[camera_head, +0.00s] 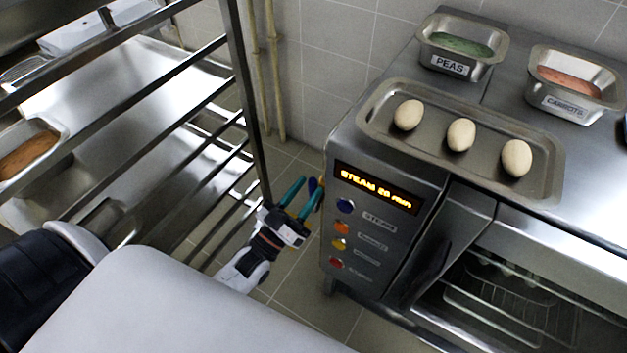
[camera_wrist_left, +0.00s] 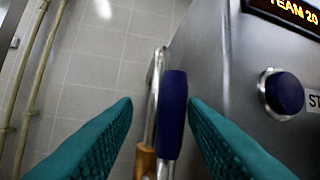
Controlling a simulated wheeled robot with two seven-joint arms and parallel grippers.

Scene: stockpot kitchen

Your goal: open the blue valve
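The blue valve handle (camera_wrist_left: 172,115) stands on a pipe at the side of the steel oven. In the left wrist view it lies between the two teal fingers of my left gripper (camera_wrist_left: 160,104), with a gap visible on both sides. In the head view only a small part of the blue handle (camera_head: 312,185) shows beside the oven's left edge, partly hidden by my left gripper (camera_head: 303,192). The left gripper is open and empty. My right gripper is not in view.
An orange handle (camera_wrist_left: 145,160) sits just below the blue one. The oven front (camera_head: 370,225) carries a lit display (camera_head: 376,187) and several coloured knobs. A metal rack (camera_head: 245,90) stands left of my arm. A tray (camera_head: 375,130) with three pale oval items is on top.

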